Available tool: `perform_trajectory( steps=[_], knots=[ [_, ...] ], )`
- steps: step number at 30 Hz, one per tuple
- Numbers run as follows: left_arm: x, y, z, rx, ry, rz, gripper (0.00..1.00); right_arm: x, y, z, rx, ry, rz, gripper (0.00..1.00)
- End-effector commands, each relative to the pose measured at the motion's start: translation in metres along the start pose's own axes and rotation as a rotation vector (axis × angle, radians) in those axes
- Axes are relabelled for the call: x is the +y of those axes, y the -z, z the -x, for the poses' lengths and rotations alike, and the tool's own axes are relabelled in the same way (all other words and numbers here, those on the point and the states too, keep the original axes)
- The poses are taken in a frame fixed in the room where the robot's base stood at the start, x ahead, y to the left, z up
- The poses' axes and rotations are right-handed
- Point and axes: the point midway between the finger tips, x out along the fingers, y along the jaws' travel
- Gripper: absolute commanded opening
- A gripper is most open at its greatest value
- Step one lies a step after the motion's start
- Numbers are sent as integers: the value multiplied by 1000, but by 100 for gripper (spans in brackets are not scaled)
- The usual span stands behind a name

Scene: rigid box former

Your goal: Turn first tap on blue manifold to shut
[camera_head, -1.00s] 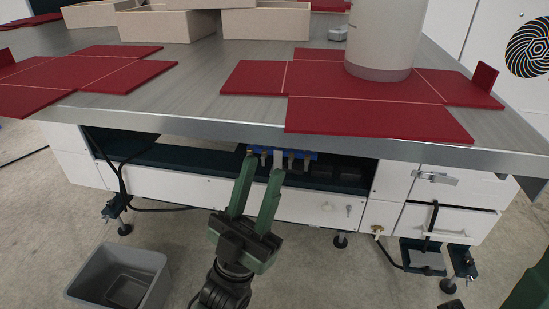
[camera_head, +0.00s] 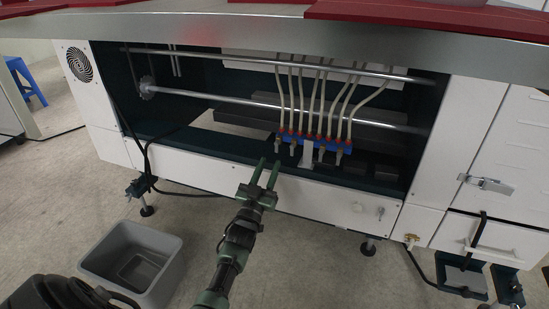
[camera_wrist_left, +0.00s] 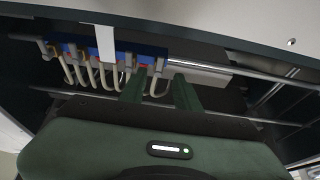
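The blue manifold (camera_head: 318,141) is mounted inside the open bay under the table, with pale hoses rising from red fittings. Several grey taps hang along its front; the leftmost tap (camera_head: 278,145) is at its left end. My left gripper (camera_head: 270,163) is open, its two green fingers parallel and pointing at that end, just in front of and below the leftmost tap. In the left wrist view the manifold (camera_wrist_left: 66,43) appears upside down, and its right end is near the open fingers (camera_wrist_left: 160,79). Contact with the tap cannot be told. My right gripper is out of view.
A white front panel (camera_head: 330,204) runs below the bay opening. The steel table edge (camera_head: 300,47) overhangs above. A grey bin (camera_head: 133,262) stands on the floor at the left.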

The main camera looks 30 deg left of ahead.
Motion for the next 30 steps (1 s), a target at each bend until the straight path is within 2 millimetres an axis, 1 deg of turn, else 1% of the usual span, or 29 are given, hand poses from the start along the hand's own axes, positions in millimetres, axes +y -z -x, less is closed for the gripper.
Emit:
perform_trajectory(
  steps=[3, 6, 9, 13, 20, 23, 24, 30],
  knots=[
    [0, -3, -20, 4, -1, -3, 32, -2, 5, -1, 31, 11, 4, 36],
    [0, -2, -34, 3, -2, -2, 32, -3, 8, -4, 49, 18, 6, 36],
    [1, -2, -44, 1, -2, -1, 32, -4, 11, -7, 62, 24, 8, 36],
    [1, -1, -51, 0, -2, -2, 32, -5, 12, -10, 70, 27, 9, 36],
    [1, 0, -52, 0, -2, -2, 32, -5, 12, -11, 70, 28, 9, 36],
    [1, 0, -52, 0, -2, -2, 7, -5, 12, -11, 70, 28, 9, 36],
    [1, 0, -52, 0, -2, -2, 0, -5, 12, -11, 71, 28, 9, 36],
    [1, 0, -51, 0, -3, -4, 0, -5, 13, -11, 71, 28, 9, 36]
  ],
)
